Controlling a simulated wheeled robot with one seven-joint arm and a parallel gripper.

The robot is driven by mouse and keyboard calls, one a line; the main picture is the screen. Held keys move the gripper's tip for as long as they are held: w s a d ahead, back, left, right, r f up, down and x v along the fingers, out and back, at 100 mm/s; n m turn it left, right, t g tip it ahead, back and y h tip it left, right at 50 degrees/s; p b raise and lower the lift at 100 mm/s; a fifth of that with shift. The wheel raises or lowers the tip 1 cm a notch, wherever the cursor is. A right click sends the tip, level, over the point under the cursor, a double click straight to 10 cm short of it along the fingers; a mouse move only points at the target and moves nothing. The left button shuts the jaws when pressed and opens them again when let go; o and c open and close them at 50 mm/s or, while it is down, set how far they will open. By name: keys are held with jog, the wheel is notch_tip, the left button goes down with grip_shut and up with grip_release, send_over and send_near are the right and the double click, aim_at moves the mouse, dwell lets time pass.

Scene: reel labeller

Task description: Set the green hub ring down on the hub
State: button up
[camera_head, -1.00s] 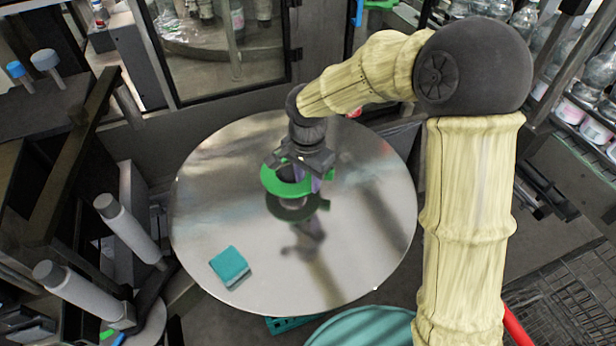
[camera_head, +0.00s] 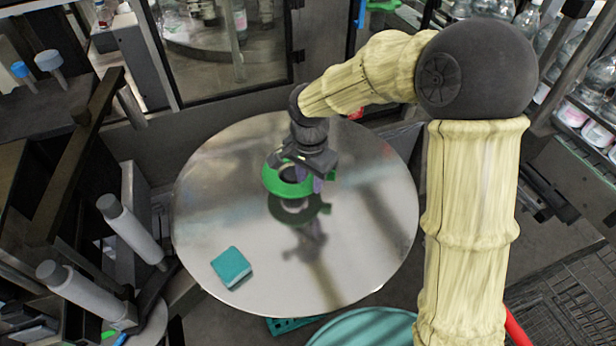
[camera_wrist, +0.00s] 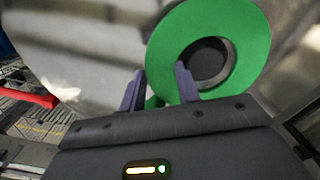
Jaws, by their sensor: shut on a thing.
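My gripper (camera_wrist: 160,92) is shut on the flat green hub ring (camera_wrist: 240,28). In the wrist view one finger is at the ring's central hole and the other at its outer edge. A dark round hub top (camera_wrist: 207,60) with a greyish rim shows through the hole, slightly off its middle. In the head view the green ring (camera_head: 273,185) hangs under my gripper near the middle of the steel disc, with its reflection below it. The ring looks tilted. The hub is mostly hidden, and I cannot tell whether the ring touches it.
A teal block (camera_head: 231,267) lies on the steel disc (camera_head: 225,190) at the front left. Grey rollers (camera_head: 130,228) stand left of the disc. A glazed machine door (camera_head: 225,45) is behind it, and shelves of bottles (camera_head: 585,95) are at the right. The rest of the disc is clear.

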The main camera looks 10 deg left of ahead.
jog(key=o, duration=1.1)
jog(key=shift+r, duration=0.1)
notch_tip(320, 180, up, 17)
jog(key=b, duration=0.3)
jog(key=shift+r, duration=0.2)
jog(key=shift+f, duration=0.1)
jog(key=s+d+f+n+t, duration=0.1)
jog(key=s+d+f+n, duration=0.1)
jog(key=d+f, duration=0.4)
jog(key=s+d+f+n, duration=0.1)
jog(key=s+d+f, duration=0.3)
jog(key=d, duration=0.6)
jog(key=s+d+f+n+t, duration=0.1)
jog(key=s+d+f+n, duration=0.1)
jog(key=d+f, duration=0.6)
jog(key=shift+s+d+f+n+t, duration=0.15)
jog(key=shift+s+f+n+t, duration=0.15)
jog(key=shift+s, duration=0.4)
